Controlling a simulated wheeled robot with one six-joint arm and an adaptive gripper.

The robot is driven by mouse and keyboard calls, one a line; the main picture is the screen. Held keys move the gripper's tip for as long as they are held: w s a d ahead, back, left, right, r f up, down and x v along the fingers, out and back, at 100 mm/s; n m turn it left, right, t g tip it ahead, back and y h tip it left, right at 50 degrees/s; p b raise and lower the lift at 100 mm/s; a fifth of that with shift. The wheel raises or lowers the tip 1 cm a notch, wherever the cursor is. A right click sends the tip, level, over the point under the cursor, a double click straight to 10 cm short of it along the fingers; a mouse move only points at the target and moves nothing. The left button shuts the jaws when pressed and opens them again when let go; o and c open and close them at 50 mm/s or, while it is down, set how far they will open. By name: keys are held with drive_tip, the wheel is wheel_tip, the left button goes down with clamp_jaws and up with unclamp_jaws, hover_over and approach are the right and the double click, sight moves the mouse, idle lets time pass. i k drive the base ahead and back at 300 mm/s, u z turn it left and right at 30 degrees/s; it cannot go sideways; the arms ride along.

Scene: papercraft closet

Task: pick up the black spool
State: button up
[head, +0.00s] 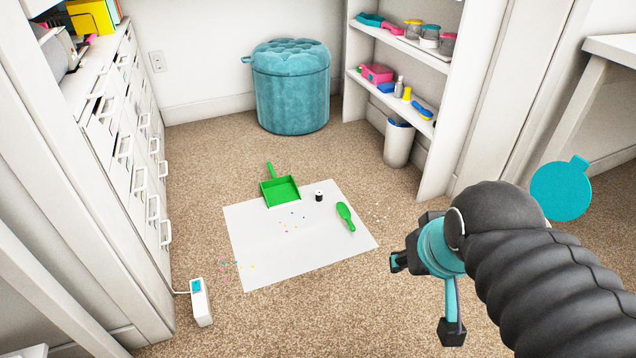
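The black spool (319,196) stands on the white sheet (270,257) on the carpet, close to the sheet's far edge. It is small and dark with a pale top. A green dustpan (281,190) is to its left and a green brush (345,215) is to its right, both apart from it. My gripper (424,297) is at the lower right, nearer the camera than the spool and well away from it. Its two dark-tipped fingers are spread apart with nothing seen between them.
Small coloured scraps lie on the sheet and carpet. A white box with a cord (201,303) stands at the front left. White drawers (125,130) line the left; a teal ottoman (291,90) and a white bin (398,145) stand behind. Shelves (440,120) rise at right. Carpet before the sheet is clear.

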sight(319, 193)
drive_tip(key=u, duration=0.5)
drive_tip(key=i, duration=1.1)
drive_tip(key=u, duration=0.6)
